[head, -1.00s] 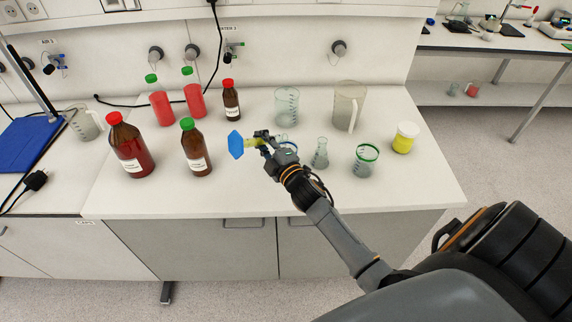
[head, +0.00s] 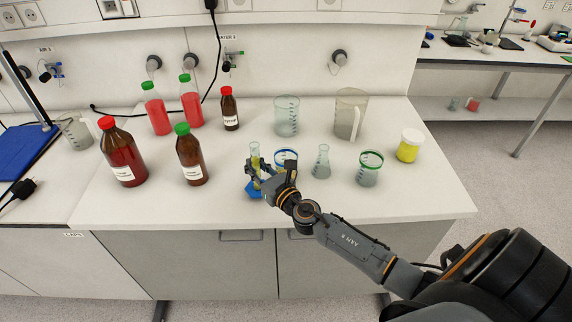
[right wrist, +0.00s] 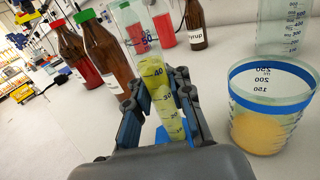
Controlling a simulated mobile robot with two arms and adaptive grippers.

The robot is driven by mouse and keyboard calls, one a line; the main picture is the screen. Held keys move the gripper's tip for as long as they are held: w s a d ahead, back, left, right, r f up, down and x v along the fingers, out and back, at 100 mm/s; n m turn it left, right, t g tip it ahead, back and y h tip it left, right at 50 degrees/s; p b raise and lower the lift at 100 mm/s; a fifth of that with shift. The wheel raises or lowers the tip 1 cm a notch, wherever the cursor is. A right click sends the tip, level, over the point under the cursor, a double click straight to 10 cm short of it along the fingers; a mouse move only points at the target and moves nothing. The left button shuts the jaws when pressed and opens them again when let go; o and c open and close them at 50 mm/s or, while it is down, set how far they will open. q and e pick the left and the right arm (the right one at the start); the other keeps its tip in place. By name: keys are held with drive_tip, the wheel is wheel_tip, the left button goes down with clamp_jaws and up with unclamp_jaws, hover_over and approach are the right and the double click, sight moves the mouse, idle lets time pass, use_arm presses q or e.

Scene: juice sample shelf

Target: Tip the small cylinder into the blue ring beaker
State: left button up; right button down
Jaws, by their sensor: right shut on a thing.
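The small cylinder (head: 255,152) is clear, with a blue foot and yellow-green colour inside. It is close to upright in my right gripper (head: 260,171), which is shut on it. In the right wrist view the small cylinder (right wrist: 157,82) stands between the fingers (right wrist: 155,92), its marks showing and its top leaning slightly left. The blue ring beaker (head: 286,155) stands just right of the cylinder, partly hidden by my gripper. In the right wrist view the beaker (right wrist: 268,78) is upright with yellow-orange liquid low inside. My left gripper is not in view.
A conical flask (head: 321,163), a green ring beaker (head: 369,172) and a yellow jar (head: 409,148) stand to the right. A clear beaker (head: 286,118) and a jug (head: 348,115) stand behind. Several bottles stand left, including a brown one (head: 193,158). The front bench strip is clear.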

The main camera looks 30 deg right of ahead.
drive_tip(key=shift+a+f, duration=0.1)
drive_tip(key=shift+a+r, duration=0.15)
drive_tip(key=shift+r, duration=0.1)
drive_tip(key=a+r+p, duration=0.1)
drive_tip(key=a, duration=0.1)
drive_tip(key=a+r+p, duration=0.1)
drive_tip(key=p, duration=0.1)
drive_tip(key=shift+a+r+p, duration=0.3)
drive_tip(key=shift+a, duration=0.05)
drive_tip(key=shift+r, duration=0.1)
idle(1.0)
